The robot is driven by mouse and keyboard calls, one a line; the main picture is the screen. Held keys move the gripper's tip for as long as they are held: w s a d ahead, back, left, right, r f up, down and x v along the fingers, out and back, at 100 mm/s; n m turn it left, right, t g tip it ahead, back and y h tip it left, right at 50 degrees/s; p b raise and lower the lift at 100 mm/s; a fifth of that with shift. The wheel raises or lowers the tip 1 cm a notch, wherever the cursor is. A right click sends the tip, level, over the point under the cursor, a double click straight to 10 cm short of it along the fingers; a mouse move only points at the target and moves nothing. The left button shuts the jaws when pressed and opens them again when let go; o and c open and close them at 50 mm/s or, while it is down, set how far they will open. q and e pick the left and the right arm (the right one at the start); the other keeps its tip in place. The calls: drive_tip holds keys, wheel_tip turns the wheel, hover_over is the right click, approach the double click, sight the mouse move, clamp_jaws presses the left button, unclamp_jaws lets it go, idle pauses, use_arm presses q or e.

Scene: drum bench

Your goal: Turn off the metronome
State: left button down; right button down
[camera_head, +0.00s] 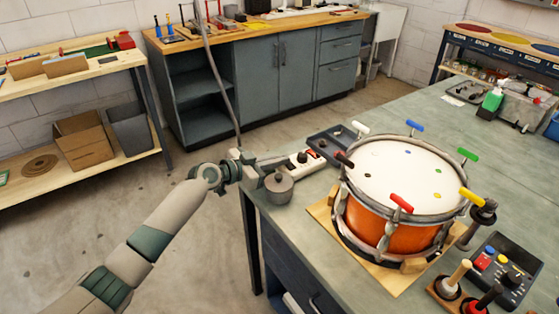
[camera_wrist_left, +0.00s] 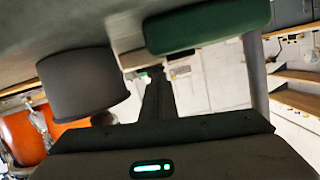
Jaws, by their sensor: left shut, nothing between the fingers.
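A dark box with a screen and coloured buttons (camera_head: 505,268), which looks like the metronome, lies on the bench at the lower right in the head view. I cannot read its state. My left gripper (camera_head: 274,162) is at the bench's left edge, far from that box. It is beside a white strip with a red-orange part (camera_head: 309,157) and a grey round pot (camera_head: 278,189). In the left wrist view the fingers (camera_wrist_left: 157,75) are together and empty, near the grey pot (camera_wrist_left: 84,85) and a dark green block (camera_wrist_left: 206,27). My right gripper is out of view.
An orange drum (camera_head: 385,222) with coloured keys stands on a wooden board between my left gripper and the box. Upright handles (camera_head: 457,276) stand just left of the box. A dark tray (camera_head: 330,143) lies behind the strip.

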use_arm(q)
drive_tip(key=shift+f+b, duration=0.35)
drive_tip(key=shift+b, duration=0.4)
drive_tip(key=shift+r, duration=0.1)
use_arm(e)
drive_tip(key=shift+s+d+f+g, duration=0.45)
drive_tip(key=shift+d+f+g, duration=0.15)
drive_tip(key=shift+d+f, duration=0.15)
use_arm(q)
drive_tip(key=shift+r, duration=0.1)
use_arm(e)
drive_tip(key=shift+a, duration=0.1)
